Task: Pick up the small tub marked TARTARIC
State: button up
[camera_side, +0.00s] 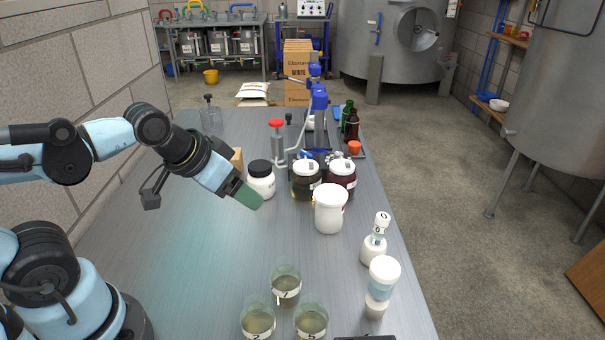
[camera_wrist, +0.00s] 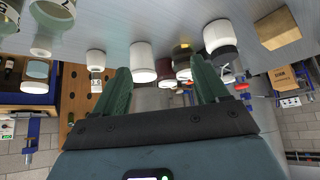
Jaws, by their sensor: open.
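No lettering reading TARTARIC can be made out. A plain white tub with a white lid (camera_side: 330,209) stands upright on the grey table; it also shows in the wrist view (camera_wrist: 142,62), between the fingers. A white jar with a black lid (camera_side: 260,183) stands further left, beyond my fingertips in the side view; in the wrist view the jar (camera_wrist: 220,36) appears right of the fingers. My gripper (camera_side: 249,197) is open and empty, tilted down above the table, left of the white tub. Its two green fingers (camera_wrist: 161,68) are apart in the wrist view.
Two dark jars with pale lids (camera_side: 306,183) (camera_side: 341,178) stand just behind the tub. A small white bottle (camera_side: 373,250) and a white-topped container (camera_side: 383,280) stand near the right edge. Several labelled beakers (camera_side: 286,289) stand in front. The table's left-middle (camera_side: 190,260) is clear.

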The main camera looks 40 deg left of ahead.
jog(key=o, duration=0.4)
jog(key=shift+o, duration=0.2)
jog(key=n+g+h, duration=0.5)
jog(key=n+h, duration=0.8)
jog(key=n, duration=0.7)
send_near(323, 191)
jog(key=x, duration=1.2)
jog(key=shift+w+f, duration=0.15)
